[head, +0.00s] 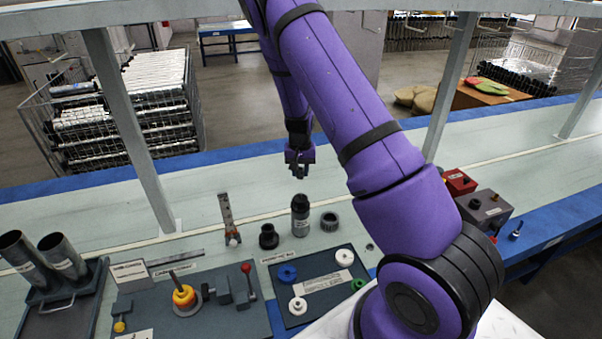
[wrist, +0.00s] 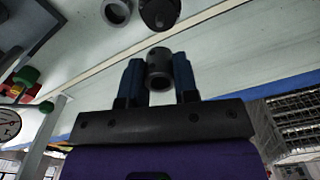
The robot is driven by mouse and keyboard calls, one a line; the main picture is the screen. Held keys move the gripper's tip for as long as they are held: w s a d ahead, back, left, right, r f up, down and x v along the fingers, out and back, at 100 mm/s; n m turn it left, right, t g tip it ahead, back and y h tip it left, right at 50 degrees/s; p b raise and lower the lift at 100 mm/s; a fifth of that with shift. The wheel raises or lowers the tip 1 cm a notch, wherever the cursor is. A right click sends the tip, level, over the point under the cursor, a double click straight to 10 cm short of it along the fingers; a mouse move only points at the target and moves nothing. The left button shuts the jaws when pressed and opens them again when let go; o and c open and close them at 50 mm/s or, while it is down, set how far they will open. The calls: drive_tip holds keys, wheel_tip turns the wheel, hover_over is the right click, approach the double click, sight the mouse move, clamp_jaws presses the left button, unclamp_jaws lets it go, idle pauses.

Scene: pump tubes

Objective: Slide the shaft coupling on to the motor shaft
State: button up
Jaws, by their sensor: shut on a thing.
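My gripper (head: 300,168) hangs pointing down above the far middle of the bench. In the wrist view its two blue fingers (wrist: 159,80) are closed on the sides of a short dark grey cylinder, which looks like the shaft coupling (wrist: 158,64). A round dark opening shows in its near end. In the head view the coupling is too small and dark to make out between the fingers. An upright dark cylinder with a black top and a label (head: 300,218), perhaps the motor, stands below my gripper, apart from it. I cannot make out a motor shaft clearly.
A black flanged part (head: 269,238) and a grey ring (head: 330,222) flank the upright cylinder. A dark board (head: 320,305) with coloured discs lies in front. A fixture board (head: 140,305) and metal tubes (head: 62,255) are left. A grey box (head: 484,210) stands right.

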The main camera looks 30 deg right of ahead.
sight(300, 193)
drive_tip(key=shift+f, duration=2.9)
drive_tip(key=shift+f, duration=1.3)
drive_tip(key=o, duration=1)
drive_tip(key=shift+o, duration=0.2)
wheel_tip(300, 193, up, 11)
idle(0.7)
